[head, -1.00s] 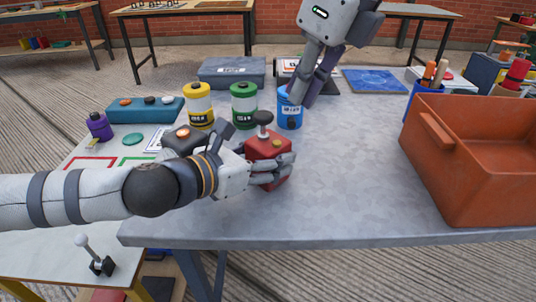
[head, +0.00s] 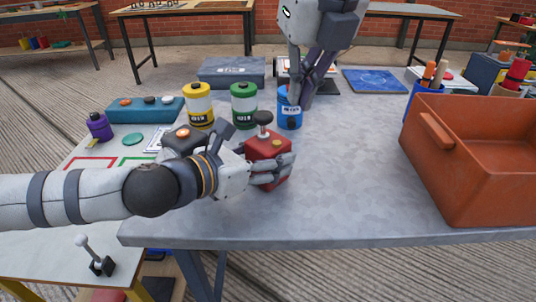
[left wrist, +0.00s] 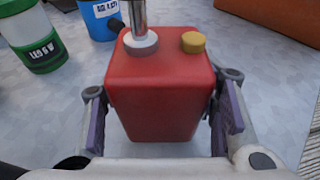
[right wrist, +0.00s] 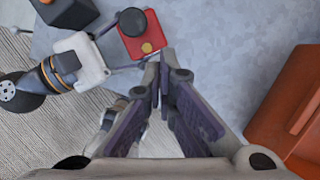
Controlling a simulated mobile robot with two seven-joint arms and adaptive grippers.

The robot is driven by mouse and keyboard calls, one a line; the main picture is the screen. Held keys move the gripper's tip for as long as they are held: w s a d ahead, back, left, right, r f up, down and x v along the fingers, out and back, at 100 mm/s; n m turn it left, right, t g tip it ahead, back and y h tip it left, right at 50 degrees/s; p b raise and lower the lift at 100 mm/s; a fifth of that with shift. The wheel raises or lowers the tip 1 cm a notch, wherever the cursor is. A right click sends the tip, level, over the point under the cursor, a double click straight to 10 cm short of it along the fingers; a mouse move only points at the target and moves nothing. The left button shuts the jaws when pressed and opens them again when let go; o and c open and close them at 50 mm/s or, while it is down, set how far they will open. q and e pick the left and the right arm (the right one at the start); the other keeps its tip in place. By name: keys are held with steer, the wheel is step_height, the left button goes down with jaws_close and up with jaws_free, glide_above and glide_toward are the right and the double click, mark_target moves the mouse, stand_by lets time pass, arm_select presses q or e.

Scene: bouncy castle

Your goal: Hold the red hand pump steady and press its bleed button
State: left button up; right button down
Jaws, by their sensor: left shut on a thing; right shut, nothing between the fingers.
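The red hand pump (head: 266,147) stands upright on the grey table, with a black plunger knob (head: 263,118) and a yellow bleed button (head: 277,143) on top. In the left wrist view the button (left wrist: 193,42) sits right of the silver plunger rod (left wrist: 139,14). My left gripper (head: 284,170) is shut on the pump's body, a finger on each side. My right gripper (head: 298,97) is shut and empty, pointing down above the table. In the right wrist view its fingertips (right wrist: 166,58) appear just beside the pump (right wrist: 131,42), with the button (right wrist: 147,48) uncovered.
Yellow (head: 200,105), green (head: 244,106) and blue (head: 290,112) canisters stand behind the pump; the right fingers overlap the blue one in the head view. A dark box with an orange button (head: 183,132) is left of the pump. An orange bin (head: 470,180) stands right. Table between is clear.

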mark_target(282, 145)
steer(key=f+m+t+h, duration=0.1)
steer(key=f+m, duration=0.1)
steer(key=m, duration=0.4)
steer(key=w+a+f+m+t+h, duration=0.1)
steer(key=f+m, duration=0.1)
steer(key=m, duration=0.4)
steer(key=a+f+m+t+h, duration=0.1)
steer(key=f+m+h, duration=0.1)
steer(key=m, duration=0.4)
steer(key=shift+w+f, duration=0.3)
steer(key=shift+w, duration=0.1)
stand_by(0.5)
